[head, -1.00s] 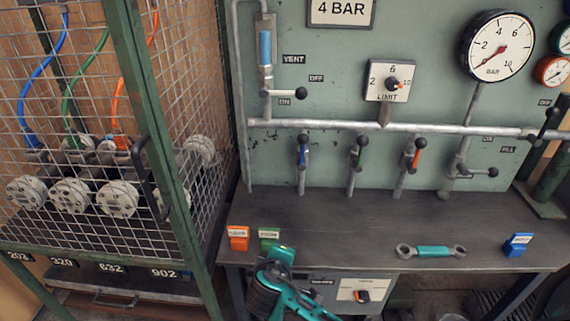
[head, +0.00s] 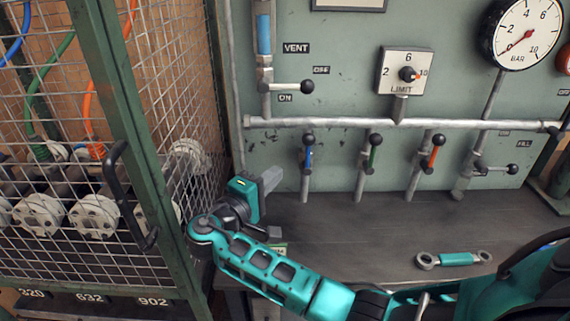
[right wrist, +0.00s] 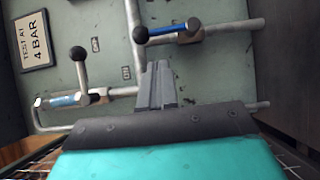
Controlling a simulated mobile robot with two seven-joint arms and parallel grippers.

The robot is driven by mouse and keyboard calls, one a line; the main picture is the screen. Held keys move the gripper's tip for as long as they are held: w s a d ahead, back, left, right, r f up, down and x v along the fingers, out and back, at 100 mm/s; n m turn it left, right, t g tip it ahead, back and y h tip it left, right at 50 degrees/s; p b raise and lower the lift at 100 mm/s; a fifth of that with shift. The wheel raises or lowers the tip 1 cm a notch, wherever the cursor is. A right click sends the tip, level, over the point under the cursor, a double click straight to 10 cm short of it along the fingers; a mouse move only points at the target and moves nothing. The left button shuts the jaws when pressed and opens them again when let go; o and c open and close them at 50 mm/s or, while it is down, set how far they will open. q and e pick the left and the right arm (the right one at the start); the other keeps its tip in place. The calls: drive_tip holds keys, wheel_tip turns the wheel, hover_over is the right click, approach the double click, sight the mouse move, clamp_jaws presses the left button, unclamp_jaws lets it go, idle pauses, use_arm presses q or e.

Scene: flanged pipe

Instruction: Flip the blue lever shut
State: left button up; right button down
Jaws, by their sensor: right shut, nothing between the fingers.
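The blue lever (head: 309,157) is on a short vertical pipe at the back panel, left of the green and orange levers. Its black knob points up, and the handle lies along the pipe. In the right wrist view the blue lever (right wrist: 167,29) shows at the top, beyond my fingertips. My right gripper (head: 272,178) is shut and empty. It is left of the blue lever and slightly lower, apart from it, above the bench. In the right wrist view the closed fingers (right wrist: 158,75) point at the panel. My left gripper is not in view.
A green lever (head: 374,152) and an orange lever (head: 435,151) stand to the right. The vent lever (head: 290,87) is above. A wire cage (head: 140,170) is close on the left.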

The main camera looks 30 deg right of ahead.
approach(308, 153)
drive_tip(key=w+d, duration=0.4)
drive_tip(key=d, duration=0.1)
drive_tip(key=shift+w+d+r+b, duration=0.15)
drive_tip(key=shift+d+b, duration=0.1)
drive_tip(key=shift+b, duration=0.2)
drive_tip(key=shift+d+r+m+p, duration=0.2)
drive_tip(key=shift+m+p, duration=0.1)
drive_tip(key=shift+m, duration=0.1)
